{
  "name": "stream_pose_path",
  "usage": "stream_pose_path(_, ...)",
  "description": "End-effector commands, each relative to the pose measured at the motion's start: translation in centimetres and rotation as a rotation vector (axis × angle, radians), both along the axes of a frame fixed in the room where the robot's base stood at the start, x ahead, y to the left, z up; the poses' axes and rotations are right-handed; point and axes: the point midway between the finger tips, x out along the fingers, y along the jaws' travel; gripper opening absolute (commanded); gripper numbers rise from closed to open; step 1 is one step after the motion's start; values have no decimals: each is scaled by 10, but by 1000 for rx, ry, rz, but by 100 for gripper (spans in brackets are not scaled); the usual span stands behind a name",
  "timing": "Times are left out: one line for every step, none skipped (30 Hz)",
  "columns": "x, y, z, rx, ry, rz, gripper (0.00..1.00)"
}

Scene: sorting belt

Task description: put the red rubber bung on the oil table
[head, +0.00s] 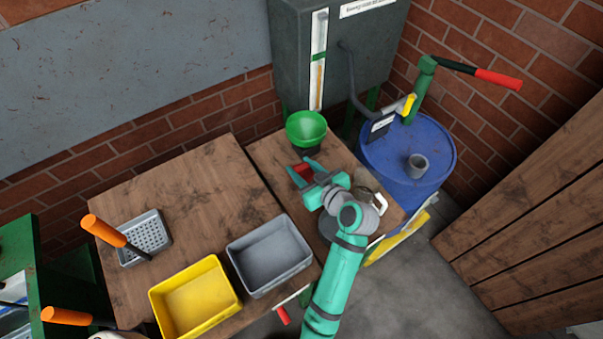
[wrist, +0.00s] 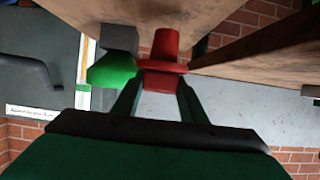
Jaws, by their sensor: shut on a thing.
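The red rubber bung (head: 303,171) is between the fingers of my gripper (head: 304,169), over the back part of the smaller wooden table on the right, which I take for the oil table (head: 262,153). In the wrist view my gripper (wrist: 160,88) is shut on the bung (wrist: 166,43), which shows a wide flange and a narrower end pointing at the table. Whether that end touches the wood I cannot tell. A green funnel (head: 306,128) stands on a dark base just behind; it also shows in the wrist view (wrist: 112,70). My arm hides the table's front part.
A pale jug-like thing (head: 368,197), partly hidden, is right of my wrist. A blue drum (head: 420,190) with a pump stands to the right. A grey bin (head: 297,272) and a yellow bin (head: 156,308) sit on the left table (head: 190,190). A dark tank (head: 375,50) stands behind.

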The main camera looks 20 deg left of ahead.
Motion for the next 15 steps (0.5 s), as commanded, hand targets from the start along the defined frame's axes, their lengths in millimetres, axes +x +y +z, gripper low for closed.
stream_pose_path(2, 3, -6, 0, 2, 1, 4)
stream_pose_path(2, 2, -11, 0, 3, 0, 4)
stream_pose_path(1, 2, -17, 0, 4, 0, 4)
stream_pose_path(1, 2, -22, 0, 3, -1, 4)
stream_pose_path(1, 2, -26, 0, 3, 0, 4)
stream_pose_path(1, 2, -30, 0, 4, 0, 4)
stream_pose_path(1, 2, -32, 0, 3, 0, 4)
stream_pose_path(1, 2, -33, 0, 1, 0, 4)
stream_pose_path(2, 2, -34, -1, 0, 0, 4)
stream_pose_path(2, 2, -33, -1, -1, 0, 4)
stream_pose_path(2, 2, -33, -1, -1, 1, 4)
stream_pose_path(2, 2, -33, -1, -1, 0, 4)
stream_pose_path(2, 2, -33, -1, -1, 0, 4)
stream_pose_path(2, 2, -33, -1, -1, 0, 4)
stream_pose_path(2, 2, -33, -1, -1, 0, 4)
